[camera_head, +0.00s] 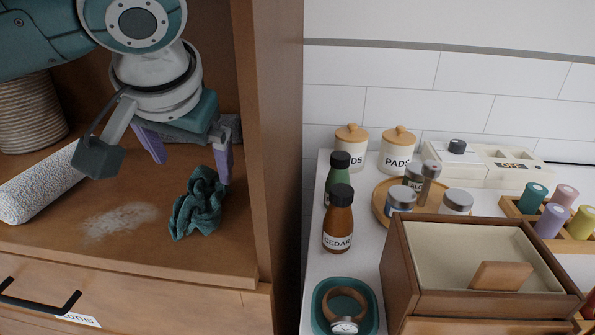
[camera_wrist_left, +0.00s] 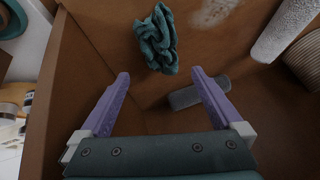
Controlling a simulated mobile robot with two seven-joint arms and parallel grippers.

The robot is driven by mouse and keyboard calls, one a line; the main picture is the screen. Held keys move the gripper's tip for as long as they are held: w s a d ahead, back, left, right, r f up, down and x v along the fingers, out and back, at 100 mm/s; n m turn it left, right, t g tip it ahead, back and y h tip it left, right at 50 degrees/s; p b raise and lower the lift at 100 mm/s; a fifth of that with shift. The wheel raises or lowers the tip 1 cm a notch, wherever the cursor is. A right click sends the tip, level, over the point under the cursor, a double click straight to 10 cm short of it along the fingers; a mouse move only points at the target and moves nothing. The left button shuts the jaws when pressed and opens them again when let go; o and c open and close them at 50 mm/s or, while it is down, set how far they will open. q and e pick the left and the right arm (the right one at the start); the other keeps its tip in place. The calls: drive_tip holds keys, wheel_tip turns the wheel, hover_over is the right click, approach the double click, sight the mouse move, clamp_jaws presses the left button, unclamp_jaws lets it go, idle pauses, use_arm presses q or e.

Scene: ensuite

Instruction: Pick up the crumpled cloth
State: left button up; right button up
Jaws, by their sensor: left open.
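The crumpled cloth (camera_head: 199,203) is dark teal and lies bunched on the wooden shelf, near its front right side. It also shows in the left wrist view (camera_wrist_left: 156,40), ahead of the fingertips. My left gripper (camera_head: 188,168) has purple fingers, which are spread apart with nothing between them. It is above the shelf, just behind the cloth, and its right finger is close to the cloth in the head view. In the left wrist view the gripper (camera_wrist_left: 160,78) points toward the cloth. I cannot tell whether a finger touches it. My right gripper is not in view.
A rolled white towel (camera_head: 40,186) and a pale powdery patch (camera_head: 120,220) are on the shelf to the left. A ribbed container (camera_head: 30,112) stands behind. A grey cylinder (camera_wrist_left: 199,92) lies near one finger. The cabinet's side panel (camera_head: 275,120) bounds the right, beside a counter with bottles (camera_head: 338,225).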

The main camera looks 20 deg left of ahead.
sight(202, 193)
use_arm(q)
drive_tip(key=x, duration=0.4)
drive_tip(key=shift+a+f, duration=0.15)
drive_tip(key=shift+f, duration=0.05)
drive_tip(key=b+x, duration=0.1)
drive_tip(key=x, duration=0.4)
drive_tip(key=shift+s+f+b, duration=0.1)
drive_tip(key=shift+b, duration=0.2)
drive_tip(key=shift+c, duration=0.2)
drive_tip(key=c, duration=1)
